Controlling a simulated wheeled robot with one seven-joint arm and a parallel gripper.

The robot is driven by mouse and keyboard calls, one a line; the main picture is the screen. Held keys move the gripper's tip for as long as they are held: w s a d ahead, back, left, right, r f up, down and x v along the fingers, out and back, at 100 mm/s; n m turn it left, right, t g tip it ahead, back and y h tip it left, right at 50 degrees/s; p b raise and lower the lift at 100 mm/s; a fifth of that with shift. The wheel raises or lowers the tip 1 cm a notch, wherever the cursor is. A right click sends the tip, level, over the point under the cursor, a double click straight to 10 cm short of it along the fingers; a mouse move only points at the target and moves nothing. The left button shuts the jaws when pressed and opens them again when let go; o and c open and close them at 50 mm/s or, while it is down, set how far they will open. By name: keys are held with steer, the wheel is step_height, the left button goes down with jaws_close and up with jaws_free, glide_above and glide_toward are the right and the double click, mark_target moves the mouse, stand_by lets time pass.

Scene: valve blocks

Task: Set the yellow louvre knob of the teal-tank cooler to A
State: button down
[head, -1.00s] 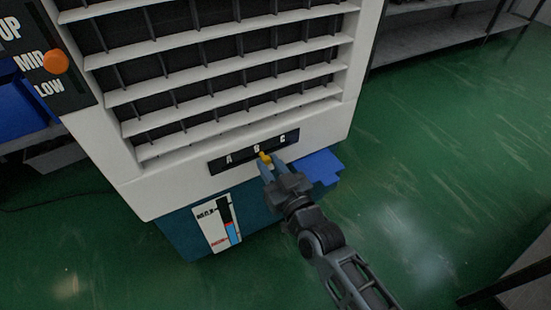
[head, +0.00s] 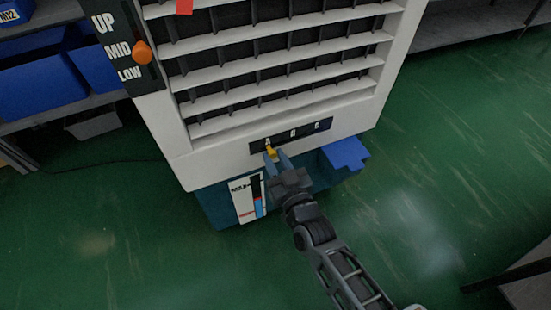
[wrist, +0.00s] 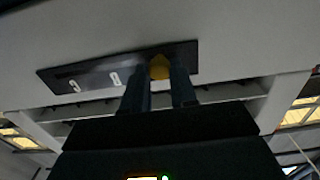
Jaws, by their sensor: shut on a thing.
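The teal-tank cooler (head: 190,150) is a white louvred unit with a teal tank (head: 212,208) at its base. Its black strip (head: 305,132) carries the letters A, B and C from left to right. The yellow louvre knob (head: 270,152) sits at the strip's left end, at the letter A. My gripper (head: 277,157) reaches it from the front and is shut on it. In the wrist view the yellow knob (wrist: 159,68) shows between my two fingers (wrist: 160,86). The strip (wrist: 75,82) is upside down there, and the A is hidden.
An orange slider (head: 142,52) stands at MID on the cooler's upper left panel. A blue block (head: 345,154) juts from the tank's right side, close to my arm. Blue bins (head: 45,85) sit on a shelf at the left. Green floor is clear at the right.

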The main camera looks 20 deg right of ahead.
steer(key=shift+a, duration=0.3)
steer(key=c, duration=0.9)
jaws_free()
steer(key=s, duration=0.8)
steer(key=shift+p, duration=0.45)
